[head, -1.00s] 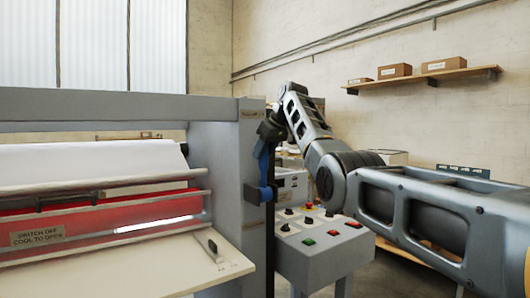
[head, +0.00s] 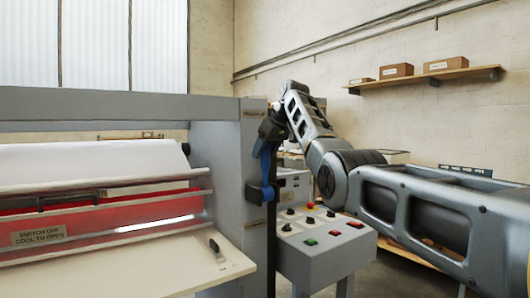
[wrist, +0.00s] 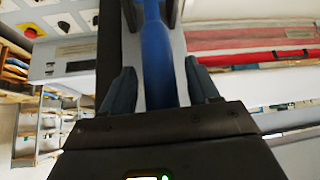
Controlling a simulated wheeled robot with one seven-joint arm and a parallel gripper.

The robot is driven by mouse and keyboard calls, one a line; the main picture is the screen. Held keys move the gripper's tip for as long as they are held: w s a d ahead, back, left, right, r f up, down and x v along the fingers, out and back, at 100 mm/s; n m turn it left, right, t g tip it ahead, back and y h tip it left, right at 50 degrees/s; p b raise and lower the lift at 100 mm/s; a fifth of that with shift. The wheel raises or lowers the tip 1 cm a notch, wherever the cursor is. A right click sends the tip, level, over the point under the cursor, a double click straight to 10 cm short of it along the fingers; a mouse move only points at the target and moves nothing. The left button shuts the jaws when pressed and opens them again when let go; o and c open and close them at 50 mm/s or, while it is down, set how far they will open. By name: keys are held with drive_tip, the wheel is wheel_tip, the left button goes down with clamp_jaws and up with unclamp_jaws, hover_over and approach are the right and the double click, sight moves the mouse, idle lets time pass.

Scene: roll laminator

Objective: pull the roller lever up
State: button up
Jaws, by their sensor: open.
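The roller lever (head: 265,163) is a blue bar on the side of the grey laminator frame. It stands nearly upright, with a blue block at its lower end. My gripper (head: 270,131) is at the lever's upper end in the head view, its fingers hard to make out there. In the wrist view the blue lever (wrist: 157,55) runs between the two dark fingers of my gripper (wrist: 161,88). The jaws are open, with a finger on each side of the lever and a visible gap at each side. The lever's near end is hidden by the gripper body.
The grey laminator post (head: 226,170) stands just left of the lever. A control box (head: 325,252) with knobs and coloured buttons sits to the lower right. A wall shelf (head: 425,80) with boxes is behind. A pale feed table (head: 130,268) lies at the lower left.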

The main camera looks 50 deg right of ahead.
drive_tip(key=b+v, duration=0.2)
drive_tip(key=v, duration=0.5)
drive_tip(key=shift+s+r, duration=0.1)
drive_tip(key=shift+r, duration=0.1)
idle(0.4)
